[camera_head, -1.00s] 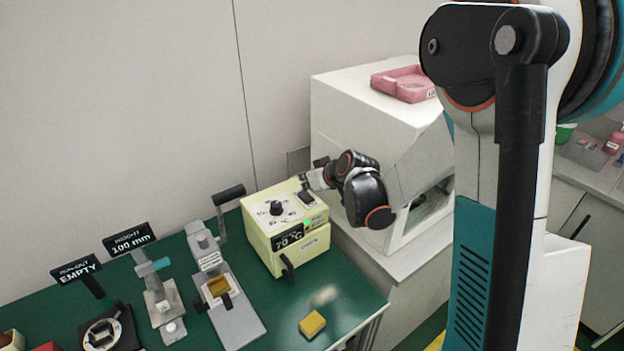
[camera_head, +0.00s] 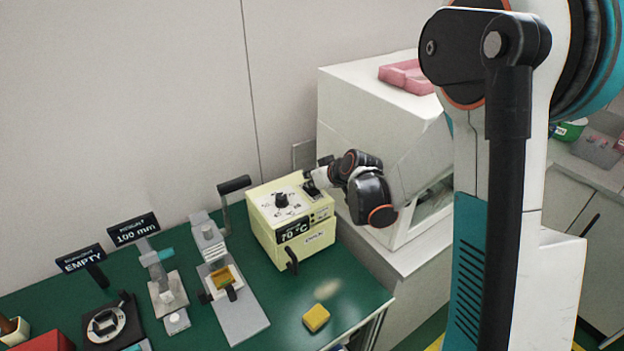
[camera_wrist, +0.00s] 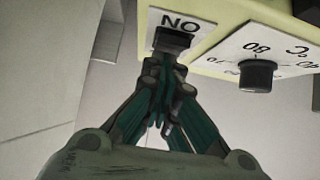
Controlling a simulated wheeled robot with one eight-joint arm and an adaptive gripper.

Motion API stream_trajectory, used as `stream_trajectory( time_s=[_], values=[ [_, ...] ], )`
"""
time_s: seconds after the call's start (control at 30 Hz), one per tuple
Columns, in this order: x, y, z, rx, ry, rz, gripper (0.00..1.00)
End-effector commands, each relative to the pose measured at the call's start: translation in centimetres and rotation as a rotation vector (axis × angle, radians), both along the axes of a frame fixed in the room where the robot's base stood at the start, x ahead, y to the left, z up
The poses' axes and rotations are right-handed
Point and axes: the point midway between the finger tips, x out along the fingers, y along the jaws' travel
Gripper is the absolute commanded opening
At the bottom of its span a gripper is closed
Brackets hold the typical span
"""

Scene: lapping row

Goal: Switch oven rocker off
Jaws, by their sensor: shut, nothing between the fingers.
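The oven (camera_head: 262,238) is a pale yellow box on the green bench, with a "70 °C" label on its front. Its black dial (camera_head: 281,200) stands on a white scale plate on top. The black rocker (camera_wrist: 173,40) sits on a white plate marked "ON" in the wrist view. My gripper (camera_wrist: 164,72) is shut and empty, with its fingertips right at the rocker's near edge; whether they touch it is hard to tell. In the head view my gripper (camera_head: 312,186) is over the oven's top right corner and partly hides the rocker. No green light shows on the oven's front.
A black front handle (camera_head: 292,262) sticks out of the oven. A yellow block (camera_head: 316,318) lies on the bench in front. A grey fixture (camera_head: 236,312) stands left of the oven. A white cabinet (camera_head: 350,110) with a pink tray (camera_head: 405,76) is close behind my wrist.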

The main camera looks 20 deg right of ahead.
Motion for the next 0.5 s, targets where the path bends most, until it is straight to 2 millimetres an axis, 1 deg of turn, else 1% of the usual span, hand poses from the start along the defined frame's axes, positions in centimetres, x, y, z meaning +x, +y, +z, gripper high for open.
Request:
stream_trajectory(
  time_s=[0.5],
  values=[
    [-1.8, -0.5, -0.3, -0.003, 0.006, 0.002, 0.0]
  ],
)
